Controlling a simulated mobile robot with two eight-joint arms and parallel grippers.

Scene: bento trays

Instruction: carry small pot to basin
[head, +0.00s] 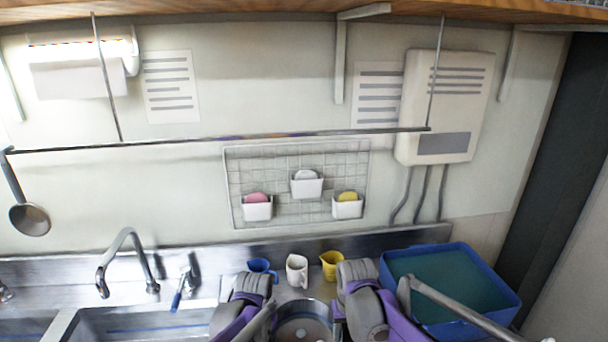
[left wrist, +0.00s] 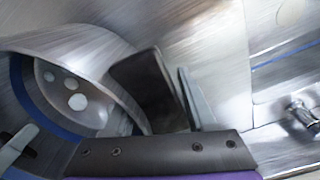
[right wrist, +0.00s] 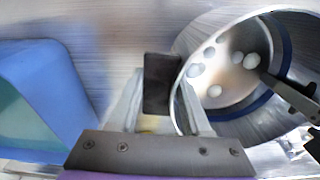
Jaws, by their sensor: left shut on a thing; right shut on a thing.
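The small pot (head: 302,313) is a shiny metal pot at the bottom middle of the head view, between my two grippers. It holds several pale round pieces. My left gripper (head: 272,308) is shut on its left side, and my right gripper (head: 337,308) is shut on its right side. The pot also shows at the left of the left wrist view (left wrist: 85,45) and at the right of the right wrist view (right wrist: 291,58), with a blue band inside. The basin (head: 508,298) is a blue tub with greenish contents, right of my right gripper.
A blue cup (head: 262,265), a white cup (head: 297,270) and a yellow cup (head: 331,264) stand behind the pot. A sink (head: 150,320) with a tap (head: 128,245) lies at left. A rail (head: 220,138) crosses the wall above.

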